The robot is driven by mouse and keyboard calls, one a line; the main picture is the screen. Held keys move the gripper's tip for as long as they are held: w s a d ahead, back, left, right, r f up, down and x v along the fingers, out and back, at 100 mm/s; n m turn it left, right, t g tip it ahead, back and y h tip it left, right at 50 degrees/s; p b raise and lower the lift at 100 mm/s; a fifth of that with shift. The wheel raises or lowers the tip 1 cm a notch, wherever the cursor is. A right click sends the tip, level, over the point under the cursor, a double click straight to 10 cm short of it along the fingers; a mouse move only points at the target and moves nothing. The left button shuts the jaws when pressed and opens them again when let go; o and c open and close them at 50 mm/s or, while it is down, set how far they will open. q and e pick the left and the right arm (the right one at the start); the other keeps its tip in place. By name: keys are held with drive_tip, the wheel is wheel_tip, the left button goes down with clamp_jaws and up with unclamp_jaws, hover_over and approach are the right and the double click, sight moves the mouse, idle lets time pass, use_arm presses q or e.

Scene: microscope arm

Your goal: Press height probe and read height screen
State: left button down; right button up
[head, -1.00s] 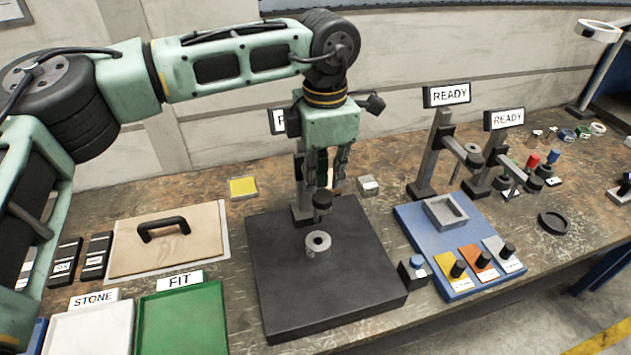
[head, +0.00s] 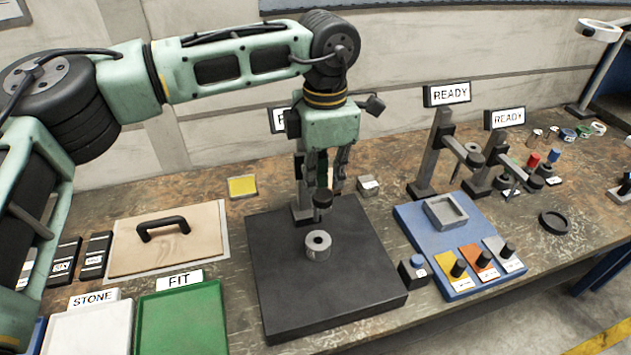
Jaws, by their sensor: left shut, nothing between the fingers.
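The height probe (head: 322,199) is a dark knob-like piece on a stand at the back of a black base plate (head: 345,275). A grey metal ring (head: 318,245) stands on the plate just below and in front of the probe. The height screen (head: 278,120) stands behind my arm; only its left part shows, with one letter, so I cannot read it. My left gripper (head: 326,187) points down right above or behind the probe; its fingers partly hide the stand. It is shut with nothing in it. Whether it touches the probe is unclear. My right gripper is not in view.
A green FIT tray (head: 182,320) and a white STONE tray (head: 90,330) lie at front left, near a board with a black handle (head: 163,229). A blue fixture (head: 425,235) with coloured pads and two READY screens (head: 447,94) stand to the right. A small blue-button box (head: 413,270) sits beside the plate.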

sight(323, 195)
use_arm(q)
drive_tip(key=shift+f+b, duration=2.6)
drive_tip(key=shift+f, duration=0.95)
drive_tip(key=shift+s, duration=0.15)
drive_tip(key=shift+f, duration=0.1)
drive_tip(key=shift+r+p, duration=0.5)
drive_tip(key=shift+r, duration=0.3)
drive_tip(key=shift+r+p, duration=1.65)
drive_tip(key=shift+r, duration=1.45)
